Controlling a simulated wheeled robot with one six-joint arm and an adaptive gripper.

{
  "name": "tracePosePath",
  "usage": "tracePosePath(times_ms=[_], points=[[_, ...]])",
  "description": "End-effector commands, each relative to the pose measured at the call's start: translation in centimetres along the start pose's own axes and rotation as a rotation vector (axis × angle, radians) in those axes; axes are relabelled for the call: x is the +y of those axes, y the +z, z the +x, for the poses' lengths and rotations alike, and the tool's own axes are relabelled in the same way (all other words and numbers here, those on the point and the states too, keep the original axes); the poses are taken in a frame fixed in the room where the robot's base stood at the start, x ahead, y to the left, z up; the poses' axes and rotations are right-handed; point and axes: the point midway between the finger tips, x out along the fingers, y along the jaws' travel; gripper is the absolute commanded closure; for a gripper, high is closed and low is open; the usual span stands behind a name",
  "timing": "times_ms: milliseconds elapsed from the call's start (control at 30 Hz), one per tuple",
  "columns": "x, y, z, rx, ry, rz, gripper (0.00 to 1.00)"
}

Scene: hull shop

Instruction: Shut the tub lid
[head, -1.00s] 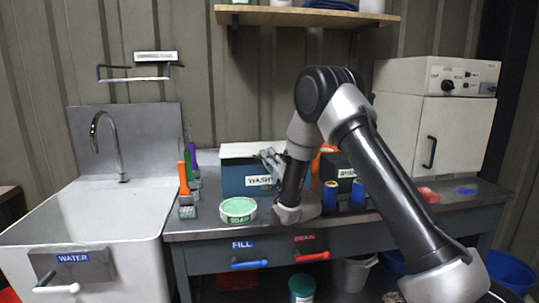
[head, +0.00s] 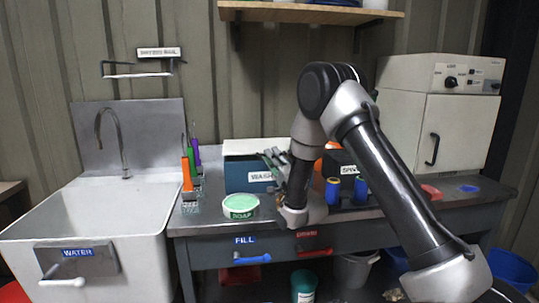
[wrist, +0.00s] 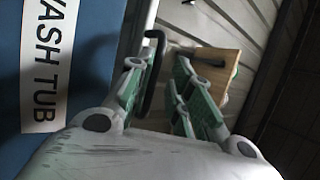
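The wash tub (head: 235,176) is a blue box with a white label, on the bench right of the sink. Its pale lid (head: 250,148) lies across the top in the head view; I cannot tell whether it is fully down. My gripper (head: 268,158) is at the tub's right front corner, near lid height, and partly covers the label. In the wrist view the tub's blue wall (wrist: 90,60) fills the left side. My gripper's green-padded fingers (wrist: 158,92) are apart, with a dark curved bar (wrist: 157,65) showing between or behind them. Contact is unclear.
Blue spools (head: 333,191) and a black box (head: 345,160) stand right of my wrist. Blue and red handles (head: 252,259) project from the bench front. A shelf (head: 310,14) hangs above.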

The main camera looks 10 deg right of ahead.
Motion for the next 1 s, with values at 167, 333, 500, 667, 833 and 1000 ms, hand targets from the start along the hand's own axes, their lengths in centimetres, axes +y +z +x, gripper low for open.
tracePosePath(times_ms=[167, 333, 500, 667, 833, 1000], points=[[0.1, 0.2, -3.2, -0.003, 0.002, 0.002, 0.82], [-0.1, 0.3, -4.8, -0.005, -0.002, 0.002, 0.82], [-0.1, 0.3, -5.0, -0.004, -0.002, 0.002, 0.82], [-0.1, 0.2, -5.0, -0.004, -0.001, 0.0, 0.82], [-1.3, -1.0, -3.8, 0.0, 0.072, -0.083, 0.82], [-4.5, -4.6, -2.6, -0.014, 0.314, -0.321, 0.82]])
